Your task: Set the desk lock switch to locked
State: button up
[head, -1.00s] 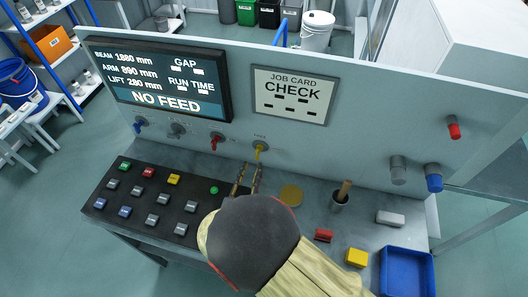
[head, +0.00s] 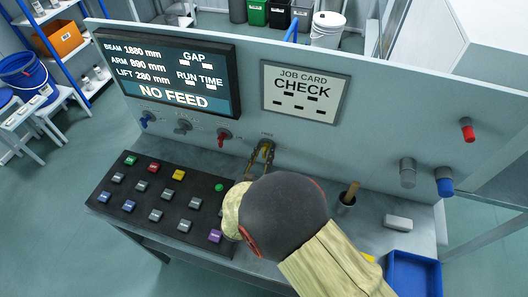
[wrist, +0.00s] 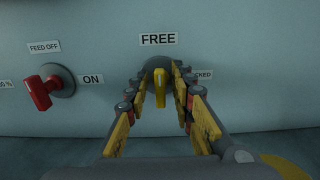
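The desk lock switch is a yellow handle (wrist: 160,88) on a round grey base on the upright panel. In the wrist view it stands upright, under the label FREE (wrist: 158,39). My gripper (wrist: 160,82) is open, with one finger on each side of the handle. I cannot tell whether either finger touches it. In the head view my gripper (head: 262,154) is at the switch, and its fingers partly cover the yellow handle.
A red switch (wrist: 42,91) with labels FEED OFF and ON is left of the yellow one. A black button box (head: 150,186) lies on the desk below. A cup (head: 345,199), a pale block (head: 398,222) and a blue tray (head: 412,270) stand at right.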

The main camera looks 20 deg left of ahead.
grip_shut()
dwell(0.5)
jog(key=m+b, duration=0.4)
jog(key=m, duration=0.1)
jog(key=shift+d+f+m, duration=0.1)
jog(key=shift+f+m, duration=0.05)
jog(key=shift+m, duration=0.15)
jog(key=m+b, duration=0.4)
jog(key=shift+f+m, duration=0.1)
jog(key=shift+m, duration=0.2)
jog(key=m+b, duration=0.3)
jog(key=shift+d+m, duration=0.1)
jog(key=shift+m, duration=2.2)
jog(key=shift+o, duration=0.4)
grip_release()
